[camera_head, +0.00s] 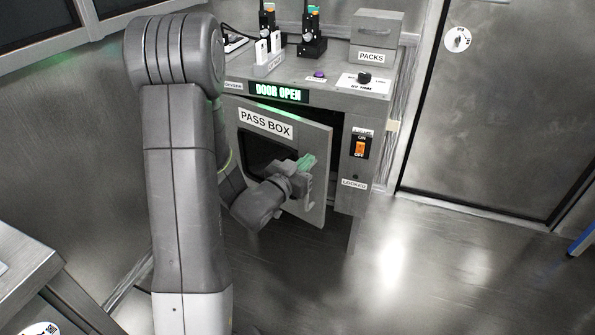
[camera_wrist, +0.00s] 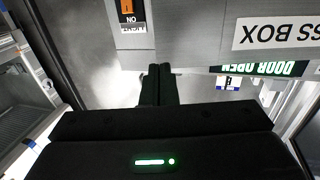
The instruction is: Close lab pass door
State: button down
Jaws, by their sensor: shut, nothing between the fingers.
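The pass box door (camera_head: 300,135) is a grey panel labelled "PASS BOX" with a dark window. It stands ajar, with a dark gap between its right edge and the box frame. A green display (camera_head: 278,93) above it reads "DOOR OPEN". My gripper (camera_head: 306,162) is in front of the door's right part, by the pale handle; its fingers are shut and empty. I cannot tell whether it touches the door. In the wrist view the shut fingers (camera_wrist: 158,82) point toward a grey surface, with the label (camera_wrist: 275,32) upside down at the upper right.
An orange switch (camera_head: 360,147) and a "LOCKED" label (camera_head: 354,184) are on the frame right of the door. Radios (camera_head: 313,35) and a "PACKS" box (camera_head: 377,35) stand on top. A counter (camera_head: 30,270) is at lower left. The floor (camera_head: 430,265) at right is clear.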

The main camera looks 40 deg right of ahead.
aim_at(326, 143)
jog(key=x, duration=0.7)
jog(key=shift+d+b, duration=0.2)
jog(key=shift+b, duration=0.15)
jog(key=x, duration=0.6)
jog(key=shift+f, duration=0.1)
